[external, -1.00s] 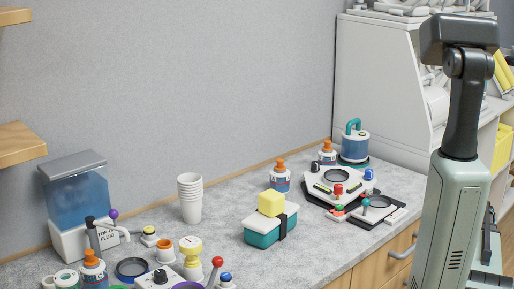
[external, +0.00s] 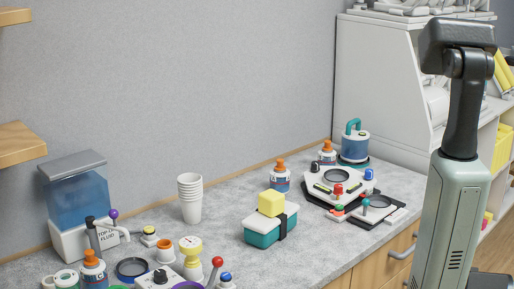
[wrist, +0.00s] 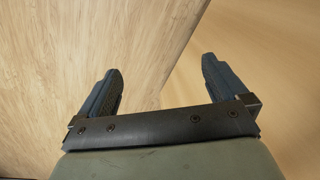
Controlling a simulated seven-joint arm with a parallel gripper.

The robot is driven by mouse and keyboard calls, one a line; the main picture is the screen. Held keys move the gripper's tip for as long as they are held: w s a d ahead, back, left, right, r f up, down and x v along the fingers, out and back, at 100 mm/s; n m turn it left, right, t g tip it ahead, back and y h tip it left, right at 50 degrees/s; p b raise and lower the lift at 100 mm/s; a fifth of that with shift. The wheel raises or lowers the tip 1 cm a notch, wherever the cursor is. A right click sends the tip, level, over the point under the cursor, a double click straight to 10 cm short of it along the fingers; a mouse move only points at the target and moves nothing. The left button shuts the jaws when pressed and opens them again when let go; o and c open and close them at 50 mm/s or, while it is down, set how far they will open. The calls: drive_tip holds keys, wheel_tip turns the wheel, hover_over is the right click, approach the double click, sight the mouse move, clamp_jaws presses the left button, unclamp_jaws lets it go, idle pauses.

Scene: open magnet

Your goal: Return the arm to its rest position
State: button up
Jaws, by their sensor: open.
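My gripper (wrist: 160,88) shows in the wrist view with its two dark fingers wide apart and nothing between them. Beyond the fingers are a pale wood-grained surface at left and a smoother tan surface at right. In the external view my arm stands at the right edge, its dark upper link bent over a pale green lower link. The gripper itself is out of the external picture.
A grey counter (external: 328,237) runs along the wall. It carries a yellow block (external: 271,204) on a teal-and-white box (external: 264,232), stacked cups (external: 190,200), a blue fluid dispenser (external: 78,203) and several bottles and levers. Wooden shelves (external: 18,145) jut out at left.

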drive_tip(key=s+a+n+g, duration=0.1)
drive_tip(key=s+a+g, duration=0.2)
drive_tip(key=s, duration=0.8)
drive_tip(key=s+a+n+g+h, duration=0.1)
drive_tip(key=s+a+g, duration=0.3)
drive_tip(key=s, duration=0.8)
drive_tip(key=shift+a+r, duration=0.35)
drive_tip(key=shift+a, duration=0.65)
drive_tip(key=shift+s, duration=0.1)
